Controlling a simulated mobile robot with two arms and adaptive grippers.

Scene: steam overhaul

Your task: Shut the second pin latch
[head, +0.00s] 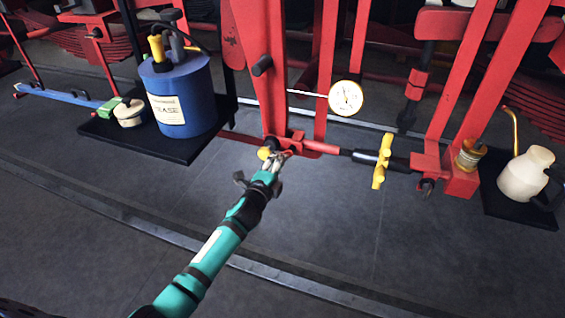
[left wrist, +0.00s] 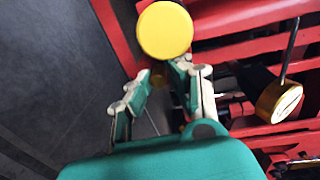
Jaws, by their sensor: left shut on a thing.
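A pin latch with a round yellow knob (head: 264,153) sits at the foot of a red upright bar (head: 258,60) in the head view. The same knob (left wrist: 165,30) shows large at the top of the left wrist view. My left gripper (head: 273,163) is at this latch, its fingers shut around a part just behind the knob. In the left wrist view the fingertips of my left gripper (left wrist: 161,76) stand on both sides of a small yellow piece below the knob. The fingers partly hide the latch's body. My right gripper is not in view.
A dial gauge (head: 346,98) and a black rod with a yellow cross handle (head: 381,160) are to the right. A blue grease drum (head: 180,97) stands on a black mat (head: 135,143) at left. A cream oil can (head: 525,175) stands at far right. The front floor is clear.

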